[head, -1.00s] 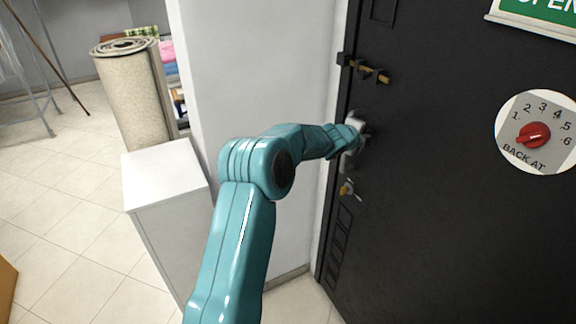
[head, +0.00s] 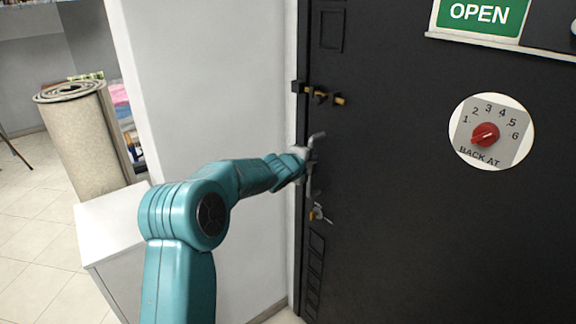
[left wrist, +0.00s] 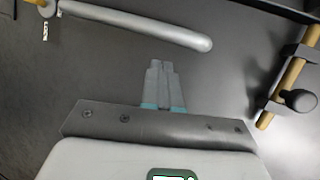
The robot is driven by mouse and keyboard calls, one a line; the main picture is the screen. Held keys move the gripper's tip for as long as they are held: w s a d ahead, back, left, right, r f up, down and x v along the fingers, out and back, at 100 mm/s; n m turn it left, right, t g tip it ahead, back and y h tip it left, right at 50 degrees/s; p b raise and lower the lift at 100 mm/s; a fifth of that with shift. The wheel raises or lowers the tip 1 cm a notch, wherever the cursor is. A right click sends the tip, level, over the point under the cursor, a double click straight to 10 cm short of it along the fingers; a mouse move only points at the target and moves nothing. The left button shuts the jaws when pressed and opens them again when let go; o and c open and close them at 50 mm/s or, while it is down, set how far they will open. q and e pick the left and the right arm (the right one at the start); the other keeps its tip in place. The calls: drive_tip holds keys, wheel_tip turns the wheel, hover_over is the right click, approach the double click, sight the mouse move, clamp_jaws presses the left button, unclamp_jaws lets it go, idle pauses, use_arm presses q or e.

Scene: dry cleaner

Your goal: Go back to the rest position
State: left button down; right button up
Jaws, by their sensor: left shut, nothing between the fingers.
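My left gripper (left wrist: 161,84) is shut and empty, its two grey fingers together in the left wrist view, in front of the black door (head: 400,220). In the head view, my left arm reaches in from the lower left and the gripper (head: 306,160) is small beside the door's lever handle (head: 317,137). In the left wrist view the handle's grey bar (left wrist: 140,25) lies beyond the fingertips, apart from them in the picture. The exact gap cannot be told. My right gripper is not in view.
A brass bolt (head: 322,95) sits above the handle, and it shows at right in the left wrist view (left wrist: 290,80). A key (head: 318,214) is in the lock below. A white cabinet (head: 112,215) and a rolled rug (head: 82,135) stand left. A red dial (head: 485,134) is on the door.

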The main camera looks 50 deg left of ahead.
use_arm(q)
drive_tip(key=shift+s+r, duration=1.15)
drive_tip(key=shift+s, duration=2.5)
drive_tip(key=w+d+f+m+g+h, duration=0.1)
drive_tip(key=w+d+f+h, duration=0.35)
drive_tip(key=d+f, duration=0.6)
drive_tip(key=s+d+f+n+g+h, duration=0.2)
drive_tip(key=s+d+f+g, duration=0.15)
drive_tip(key=d+f, duration=1.15)
drive_tip(key=s+d+f+n+g+h, duration=0.2)
drive_tip(key=s+d+f+n+g, duration=0.25)
drive_tip(key=s+d+f, duration=0.75)
drive_tip(key=s+d+f+n+g, duration=0.1)
drive_tip(key=s+d+n+g, duration=0.1)
drive_tip(key=s+n, duration=0.3)
drive_tip(key=s+d+f+n+g, duration=0.2)
drive_tip(key=s+n, duration=0.4)
drive_tip(key=s, duration=0.5)
drive_tip(key=shift+s+f, duration=0.2)
drive_tip(key=shift+s, duration=0.05)
